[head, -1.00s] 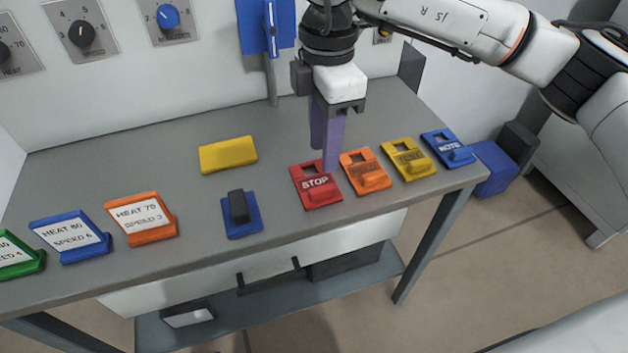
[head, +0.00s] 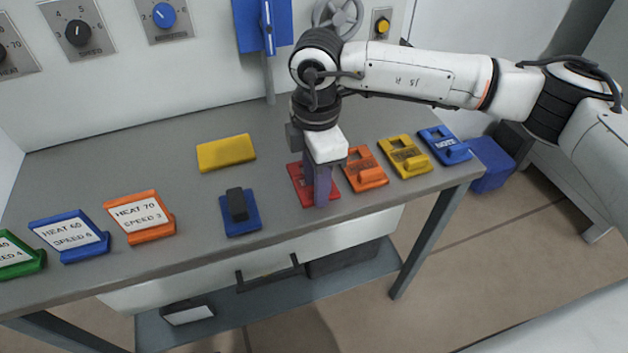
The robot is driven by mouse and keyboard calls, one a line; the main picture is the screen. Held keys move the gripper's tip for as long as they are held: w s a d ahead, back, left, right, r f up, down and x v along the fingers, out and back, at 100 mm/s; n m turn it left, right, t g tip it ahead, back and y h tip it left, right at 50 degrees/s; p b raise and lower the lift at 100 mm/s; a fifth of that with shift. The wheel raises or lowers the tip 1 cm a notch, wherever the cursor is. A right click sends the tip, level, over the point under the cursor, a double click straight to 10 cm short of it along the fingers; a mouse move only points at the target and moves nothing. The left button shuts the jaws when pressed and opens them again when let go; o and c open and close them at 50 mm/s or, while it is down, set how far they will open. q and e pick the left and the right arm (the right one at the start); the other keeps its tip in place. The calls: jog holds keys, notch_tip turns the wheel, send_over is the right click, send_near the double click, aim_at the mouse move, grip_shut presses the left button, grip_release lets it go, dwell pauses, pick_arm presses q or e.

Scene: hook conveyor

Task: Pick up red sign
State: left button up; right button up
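The red sign (head: 300,188) lies on the grey table toward its right side, left of the orange sign. My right gripper (head: 318,200) points down over the red sign, with its purple fingers at the sign's front part. The fingers and hand hide most of the sign and its raised grip. I cannot tell whether the fingers are closed on it. My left gripper is not in view.
A blue block with a dark handle (head: 241,226) lies left. A yellow block (head: 226,153) lies farther back. The table front (head: 300,226) between is clear.

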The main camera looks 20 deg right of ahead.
grip_shut()
jog(key=shift+r, duration=0.15)
